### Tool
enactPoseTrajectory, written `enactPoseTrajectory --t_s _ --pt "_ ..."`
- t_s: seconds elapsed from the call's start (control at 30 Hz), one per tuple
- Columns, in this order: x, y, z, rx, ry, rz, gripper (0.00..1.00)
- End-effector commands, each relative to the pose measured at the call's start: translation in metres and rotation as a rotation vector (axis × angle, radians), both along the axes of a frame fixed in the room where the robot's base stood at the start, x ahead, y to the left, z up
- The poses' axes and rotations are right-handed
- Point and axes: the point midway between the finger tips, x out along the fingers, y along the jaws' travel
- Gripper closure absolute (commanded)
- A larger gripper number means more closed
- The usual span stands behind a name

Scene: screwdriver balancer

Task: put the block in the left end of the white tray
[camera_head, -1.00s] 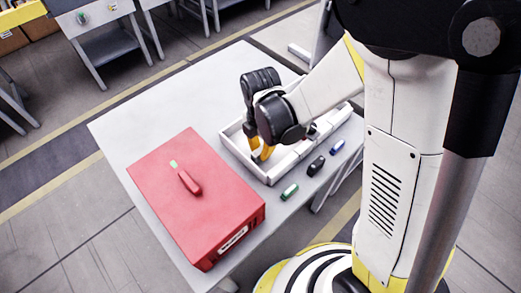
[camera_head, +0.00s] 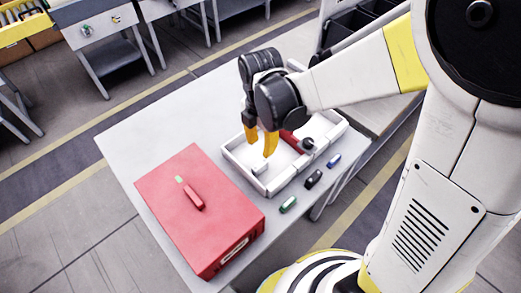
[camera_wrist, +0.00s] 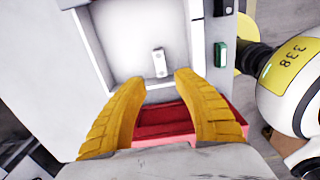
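The white tray (camera_head: 233,161) stands on the table, right of the red box. A small pale block (camera_head: 258,169) lies inside the tray's left end, close to its near wall. In the wrist view the block (camera_wrist: 160,62) sits on the tray floor, beyond my fingertips and apart from them. My gripper (camera_head: 261,147) is above the left part of the tray with its yellow fingers spread. In the wrist view my gripper (camera_wrist: 160,80) is open, with nothing between the fingers.
A red box (camera_head: 210,225) stands left of the tray. Red and dark items (camera_head: 292,142) lie farther right in the tray. Green (camera_head: 288,205), black (camera_head: 314,179) and blue (camera_head: 334,161) small items line the table's near edge. The table's far left (camera_head: 150,130) is clear.

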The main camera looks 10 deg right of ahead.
Motion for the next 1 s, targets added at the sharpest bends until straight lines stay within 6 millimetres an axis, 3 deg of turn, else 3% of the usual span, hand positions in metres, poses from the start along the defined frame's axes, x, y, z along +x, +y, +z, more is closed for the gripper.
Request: enactPoseTrajectory --t_s 0.17,0.27,0.37,0.6,0.8,1.0 --pt "-0.001 -0.002 0.018 0.002 -0.007 -0.026 0.64" --pt "-0.004 -0.011 0.033 0.014 -0.042 -0.155 0.64" --pt "-0.012 -0.028 0.058 0.050 -0.109 -0.414 0.64" --pt "-0.044 -0.077 0.117 0.263 -0.286 -1.245 0.64" --pt "-0.071 -0.106 0.139 0.506 -0.351 -1.801 0.64" --pt "-0.083 -0.117 0.146 0.653 -0.356 -2.054 0.64"
